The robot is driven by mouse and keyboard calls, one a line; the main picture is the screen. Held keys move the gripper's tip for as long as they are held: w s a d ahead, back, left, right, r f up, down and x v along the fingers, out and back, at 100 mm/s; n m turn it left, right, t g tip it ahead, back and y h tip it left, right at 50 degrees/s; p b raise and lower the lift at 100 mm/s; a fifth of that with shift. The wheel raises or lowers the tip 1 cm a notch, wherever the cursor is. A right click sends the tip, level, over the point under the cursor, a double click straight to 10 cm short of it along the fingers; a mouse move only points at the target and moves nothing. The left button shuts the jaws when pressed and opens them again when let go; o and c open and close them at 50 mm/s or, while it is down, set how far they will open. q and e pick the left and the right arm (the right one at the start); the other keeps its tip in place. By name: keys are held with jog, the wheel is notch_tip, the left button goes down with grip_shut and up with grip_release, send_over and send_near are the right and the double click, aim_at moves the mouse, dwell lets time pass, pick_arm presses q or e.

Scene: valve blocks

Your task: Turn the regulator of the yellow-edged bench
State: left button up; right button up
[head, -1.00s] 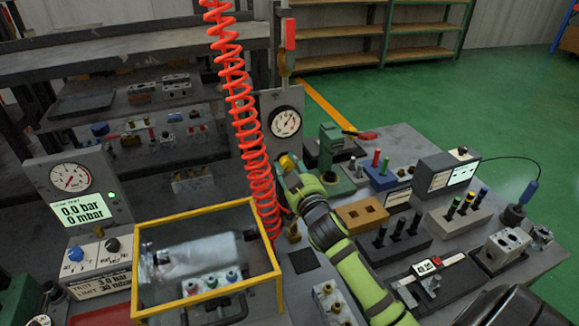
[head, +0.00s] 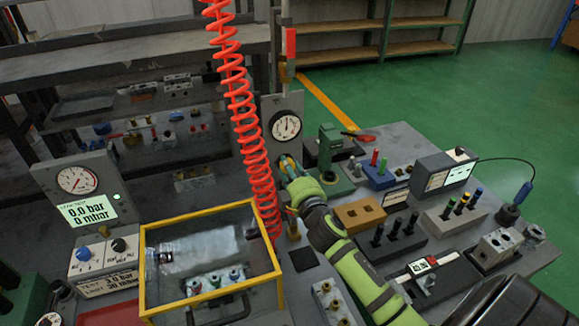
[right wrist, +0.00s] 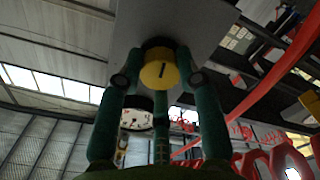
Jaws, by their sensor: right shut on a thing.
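The regulator's yellow knob (right wrist: 160,73), with a dark mark on its face, sits between the fingers of my right gripper (right wrist: 158,82) in the right wrist view. The fingers are shut on it. In the head view my right gripper (head: 289,167) is at the grey panel (head: 269,107), just below the round white gauge (head: 287,126); it largely hides the knob. The gauge's needle points roughly upward. The gauge also shows in the wrist view (right wrist: 137,115). My left gripper is not in view.
A red coiled hose (head: 245,125) hangs just left of my right gripper. A yellow-framed clear guard (head: 205,208) stands in front, left. The leak tester (head: 78,190) reads 0.0 bar and 0 mbar. Blocks and tools crowd the bench at right, beneath my forearm.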

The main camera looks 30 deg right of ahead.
jog(key=shift+d+f+n+p, duration=0.1)
jog(key=shift+n+p, duration=0.3)
jog(key=shift+n, duration=1.35)
jog(key=shift+d+n+p, duration=0.1)
jog(key=shift+n+p, duration=0.25)
jog(key=shift+n, duration=1.4)
jog(key=o, duration=1.1)
jog(key=shift+o, duration=0.2)
jog(key=v, duration=1.2)
